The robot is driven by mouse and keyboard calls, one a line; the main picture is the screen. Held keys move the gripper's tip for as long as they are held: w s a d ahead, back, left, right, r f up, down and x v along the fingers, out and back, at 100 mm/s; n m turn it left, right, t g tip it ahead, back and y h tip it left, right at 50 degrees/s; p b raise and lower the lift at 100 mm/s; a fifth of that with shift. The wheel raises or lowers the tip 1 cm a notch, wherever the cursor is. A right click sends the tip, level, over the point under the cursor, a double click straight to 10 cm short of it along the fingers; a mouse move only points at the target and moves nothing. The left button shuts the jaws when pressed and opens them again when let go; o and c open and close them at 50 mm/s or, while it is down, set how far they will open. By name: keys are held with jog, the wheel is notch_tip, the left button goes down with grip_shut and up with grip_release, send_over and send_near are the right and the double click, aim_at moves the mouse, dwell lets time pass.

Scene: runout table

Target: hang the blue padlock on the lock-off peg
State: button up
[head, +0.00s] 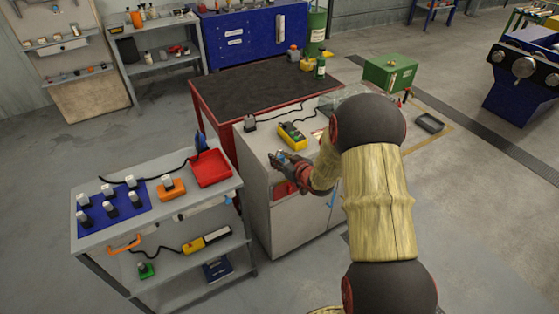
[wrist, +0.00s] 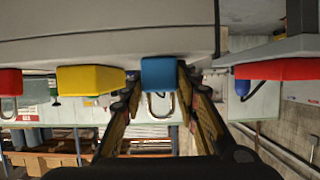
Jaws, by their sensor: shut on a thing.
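The wrist view is upside down. The blue padlock (wrist: 159,72) is between my fingertips there, its metal shackle pointing away from the grey cabinet top. My gripper (wrist: 158,84) is shut on the padlock's body. In the head view my gripper (head: 281,158) is at the front edge of the grey cabinet, and the padlock is small and hard to make out. The padlock's body is close against the cabinet top; I cannot tell whether they touch. I cannot make out the lock-off peg in either view.
A yellow meter (head: 292,135) lies on the cabinet top behind my gripper. A red padlock (wrist: 10,82) shows in the wrist view. To the left, a cart (head: 160,216) carries a red tray (head: 214,170) and several small items on a blue mat (head: 95,217).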

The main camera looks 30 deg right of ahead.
jog(key=shift+r, duration=0.1)
jog(key=shift+r, duration=0.45)
notch_tip(320, 180, up, 2)
jog(key=shift+r+p, duration=0.2)
jog(key=shift+p, duration=0.65)
jog(key=s+a+r+p, duration=0.3)
jog(key=s+r, duration=0.6)
jog(key=s, duration=0.4)
jog(key=shift+s+a+r+p, duration=0.25)
jog(key=shift+s+p, duration=0.1)
jog(key=shift+p, duration=0.2)
jog(key=shift+d, duration=0.1)
